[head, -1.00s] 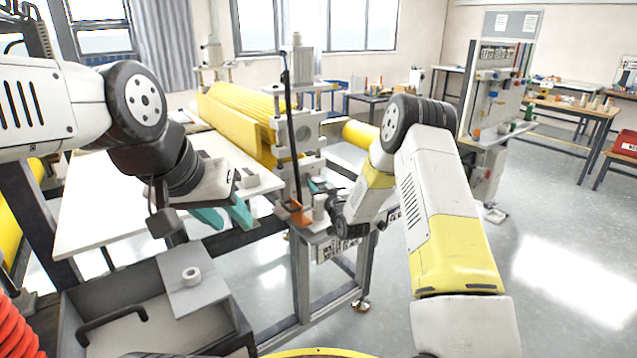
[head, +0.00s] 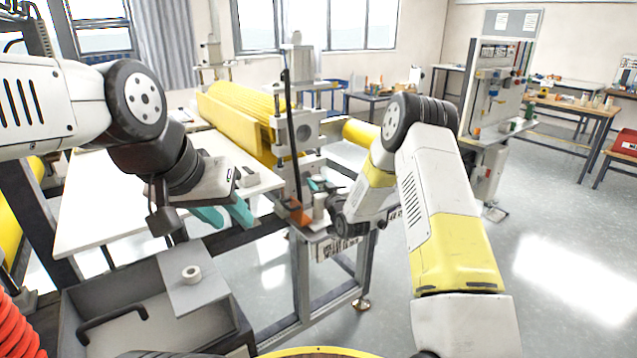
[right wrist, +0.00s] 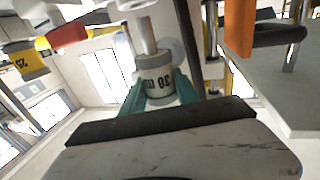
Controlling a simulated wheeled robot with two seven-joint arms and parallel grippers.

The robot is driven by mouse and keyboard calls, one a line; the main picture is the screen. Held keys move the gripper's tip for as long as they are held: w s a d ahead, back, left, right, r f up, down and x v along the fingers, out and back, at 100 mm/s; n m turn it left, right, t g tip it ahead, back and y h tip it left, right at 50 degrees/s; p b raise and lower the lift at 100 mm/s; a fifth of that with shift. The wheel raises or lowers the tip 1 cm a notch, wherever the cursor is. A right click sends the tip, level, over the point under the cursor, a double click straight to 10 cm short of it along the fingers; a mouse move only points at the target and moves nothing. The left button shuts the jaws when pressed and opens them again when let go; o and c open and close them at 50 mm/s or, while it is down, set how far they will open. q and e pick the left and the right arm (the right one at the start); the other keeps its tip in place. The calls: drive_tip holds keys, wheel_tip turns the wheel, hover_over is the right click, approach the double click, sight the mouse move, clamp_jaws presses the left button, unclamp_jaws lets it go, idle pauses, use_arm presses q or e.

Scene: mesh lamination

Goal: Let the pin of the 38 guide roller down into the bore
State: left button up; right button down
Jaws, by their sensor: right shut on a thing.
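My right gripper (right wrist: 158,92) is shut on the guide roller (right wrist: 155,72), a grey cylinder with a dark printed label and a narrower pale shaft. The label is upside down in the right wrist view and I cannot read it surely. A teal finger lies on each side of the roller. In the head view my right gripper (head: 322,187) is beside the machine's near post, mostly behind its own wrist. I cannot make out the bore, nor whether the pin is in it. My left gripper (head: 223,215) is open and empty over the white table's near edge.
The laminating machine's post (head: 303,135) and an orange block (head: 297,211) stand close to my right gripper. The orange part also shows in the right wrist view (right wrist: 238,28). A yellow piece marked 25 (right wrist: 30,66) is at left there. A grey box with a white ring (head: 191,273) is front left.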

drive_tip(key=shift+f, duration=0.75)
drive_tip(key=shift+f, duration=0.35)
drive_tip(key=shift+f, duration=0.3)
drive_tip(key=shift+f, duration=0.35)
drive_tip(key=shift+f, duration=0.8)
drive_tip(key=c, duration=0.8)
unclamp_jaws()
drive_tip(key=shift+c, duration=0.2)
drive_tip(key=shift+s, duration=0.1)
drive_tip(key=v, duration=0.7)
drive_tip(key=shift+s+d, duration=0.15)
drive_tip(key=shift+s, duration=0.1)
